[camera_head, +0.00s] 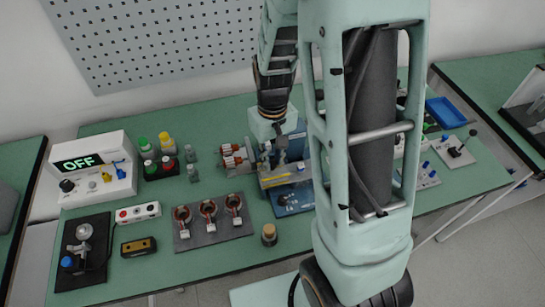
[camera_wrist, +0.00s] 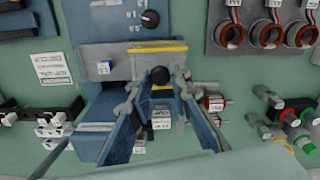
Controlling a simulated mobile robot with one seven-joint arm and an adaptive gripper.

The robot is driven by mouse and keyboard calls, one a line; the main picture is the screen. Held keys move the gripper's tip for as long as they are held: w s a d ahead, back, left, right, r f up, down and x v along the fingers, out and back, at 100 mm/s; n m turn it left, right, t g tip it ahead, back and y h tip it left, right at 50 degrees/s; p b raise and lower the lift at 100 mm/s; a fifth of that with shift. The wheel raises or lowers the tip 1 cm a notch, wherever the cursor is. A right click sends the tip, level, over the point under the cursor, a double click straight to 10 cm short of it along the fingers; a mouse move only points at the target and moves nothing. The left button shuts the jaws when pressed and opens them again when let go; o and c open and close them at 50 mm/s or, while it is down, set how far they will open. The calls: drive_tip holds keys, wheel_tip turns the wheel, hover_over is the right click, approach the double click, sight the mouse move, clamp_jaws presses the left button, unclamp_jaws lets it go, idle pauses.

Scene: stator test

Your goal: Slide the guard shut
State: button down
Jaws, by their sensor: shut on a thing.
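The test fixture has a blue base (camera_head: 291,204), and its guard is a grey panel with a yellow edge strip (camera_head: 286,178). In the wrist view the guard (camera_wrist: 158,48) lies across the middle, with a round black knob (camera_wrist: 160,76) just below its yellow strip. My gripper (camera_head: 274,150) is over the fixture in the head view. In the wrist view my gripper (camera_wrist: 159,84) has its fingers on both sides of the knob, shut on it. My fingers and arm hide part of the fixture.
A plate with three copper-wound stators (camera_head: 213,222) lies left of the fixture. A box reading OFF (camera_head: 93,168) stands at far left. Coloured-cap bottles (camera_head: 158,157) stand behind the stators. A blue tray (camera_head: 446,112) is at right. Green table shows bare at the front.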

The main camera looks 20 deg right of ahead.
drive_tip(key=d+b, duration=0.2)
drive_tip(key=d, duration=0.6)
drive_tip(key=shift+d, duration=0.4)
drive_tip(key=c, duration=1.8)
unclamp_jaws()
drive_tip(key=shift+d, duration=0.15)
drive_tip(key=shift+o, duration=0.2)
drive_tip(key=shift+r, duration=0.1)
